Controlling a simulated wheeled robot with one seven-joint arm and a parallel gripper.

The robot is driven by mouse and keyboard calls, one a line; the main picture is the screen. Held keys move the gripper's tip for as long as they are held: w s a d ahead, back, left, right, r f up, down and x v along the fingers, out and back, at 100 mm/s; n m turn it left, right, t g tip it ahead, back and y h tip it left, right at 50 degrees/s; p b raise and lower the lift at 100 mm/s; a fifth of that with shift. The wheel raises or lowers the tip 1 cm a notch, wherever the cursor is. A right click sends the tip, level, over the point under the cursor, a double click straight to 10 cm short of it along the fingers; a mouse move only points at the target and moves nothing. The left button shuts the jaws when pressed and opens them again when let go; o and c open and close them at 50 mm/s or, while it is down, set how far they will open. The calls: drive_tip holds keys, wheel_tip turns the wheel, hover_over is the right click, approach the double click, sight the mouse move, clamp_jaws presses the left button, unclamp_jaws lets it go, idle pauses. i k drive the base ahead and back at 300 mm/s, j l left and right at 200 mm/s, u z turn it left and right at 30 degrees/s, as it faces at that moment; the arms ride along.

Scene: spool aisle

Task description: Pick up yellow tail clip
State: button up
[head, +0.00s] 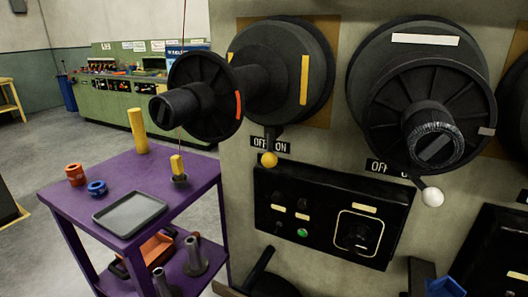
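A small yellow block (177,165), which looks like the yellow tail clip, stands upright in a dark holder (180,181) near the right edge of the purple table (75,207). A thin dark reddish line runs from the top of the picture down towards it; I cannot tell whether the two are joined. A taller yellow cylinder (138,131) stands at the table's back edge. My gripper is not in the head view.
A grey tray (130,213), an orange ring (75,175) and a blue ring (97,188) are on the tabletop. Grey spindles (195,258) and an orange item stand on the lower shelf. Large black spools (205,97) stick out from the machine panel to the right, one above the table's right side.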

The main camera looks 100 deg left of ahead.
sight(179, 174)
drive_tip(key=u, duration=2.95)
